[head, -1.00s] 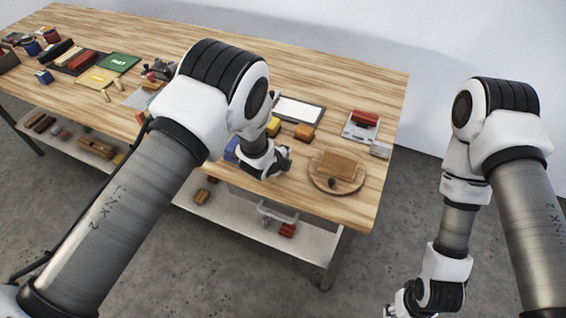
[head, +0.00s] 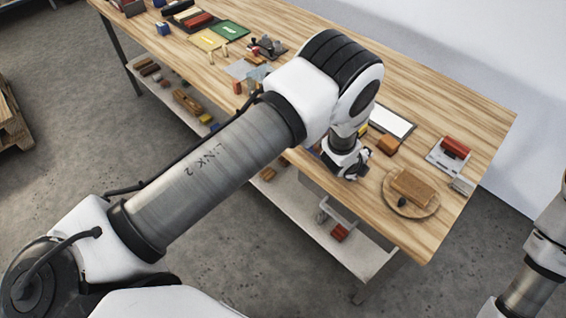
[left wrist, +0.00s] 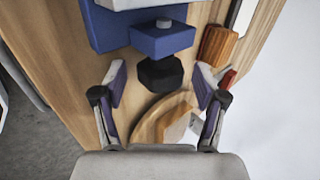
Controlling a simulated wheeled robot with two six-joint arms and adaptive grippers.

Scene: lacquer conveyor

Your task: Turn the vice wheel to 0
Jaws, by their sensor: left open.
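A blue vice (left wrist: 162,40) stands on the wooden table in the left wrist view, with a dark many-sided wheel (left wrist: 161,74) on its near side. My left gripper (left wrist: 160,82) is open, with one finger on each side of the wheel and slightly nearer the camera. I cannot tell whether the fingers touch it. No number or mark on the wheel is readable. In the head view my left gripper (head: 347,168) is over the table's front edge and mostly hides the vice. My right gripper is out of frame.
A round wooden board (head: 431,208) carrying a brown block (head: 412,187) lies right of my left gripper. An orange-brown block (head: 388,145) and a white panel (head: 392,121) are behind. A red block (head: 455,147) is farther right. A lower shelf (head: 300,203) runs below.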

